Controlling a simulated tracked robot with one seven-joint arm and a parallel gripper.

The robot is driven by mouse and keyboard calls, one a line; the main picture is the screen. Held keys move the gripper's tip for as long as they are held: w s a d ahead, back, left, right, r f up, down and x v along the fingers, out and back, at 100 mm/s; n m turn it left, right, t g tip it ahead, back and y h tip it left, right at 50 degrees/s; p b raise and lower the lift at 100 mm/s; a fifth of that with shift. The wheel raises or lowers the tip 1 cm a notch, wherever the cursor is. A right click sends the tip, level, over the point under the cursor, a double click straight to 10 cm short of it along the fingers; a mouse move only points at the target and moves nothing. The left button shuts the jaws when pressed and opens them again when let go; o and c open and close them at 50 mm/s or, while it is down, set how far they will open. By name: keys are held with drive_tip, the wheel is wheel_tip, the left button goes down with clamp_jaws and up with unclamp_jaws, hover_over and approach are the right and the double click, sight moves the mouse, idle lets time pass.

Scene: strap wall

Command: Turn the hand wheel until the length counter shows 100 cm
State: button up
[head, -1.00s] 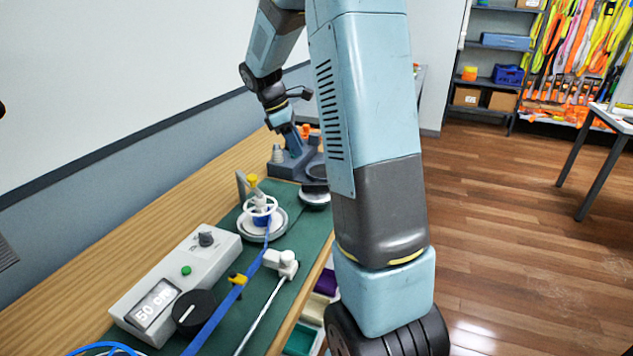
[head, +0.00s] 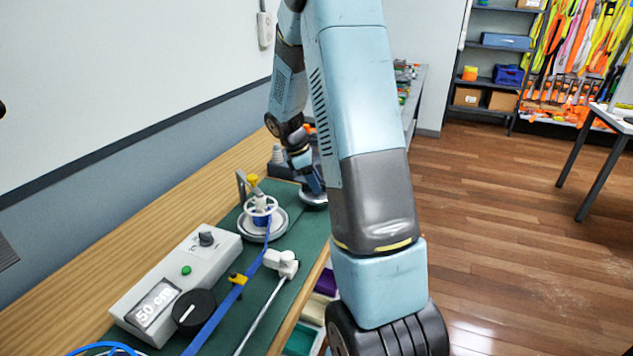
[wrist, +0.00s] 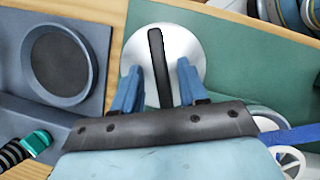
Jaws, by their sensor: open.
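The length counter (head: 155,303) is a display on a light grey box at the front left of the head view; it reads 50 cm. A black round wheel (head: 194,311) with a white line, which looks like the hand wheel, sits beside it. My gripper (head: 314,184) is well behind them, over a silver disc (head: 313,198). In the wrist view my gripper (wrist: 159,70) is open, its two blue fingers on either side of the black bar (wrist: 158,55) across the silver disc (wrist: 190,48). I cannot tell whether the fingers touch the bar.
A blue strap (head: 215,318) runs past the wheel to a white spool (head: 259,211) on a round base. A yellow clip (head: 238,280) and a white fitting with a rod (head: 283,264) lie beside it. A grey block with a round recess (wrist: 60,62) stands next to the disc.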

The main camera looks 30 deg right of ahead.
drive_tip(key=shift+f, duration=0.15)
clamp_jaws()
drive_tip(key=shift+d, duration=0.25)
drive_tip(key=shift+a, duration=0.1)
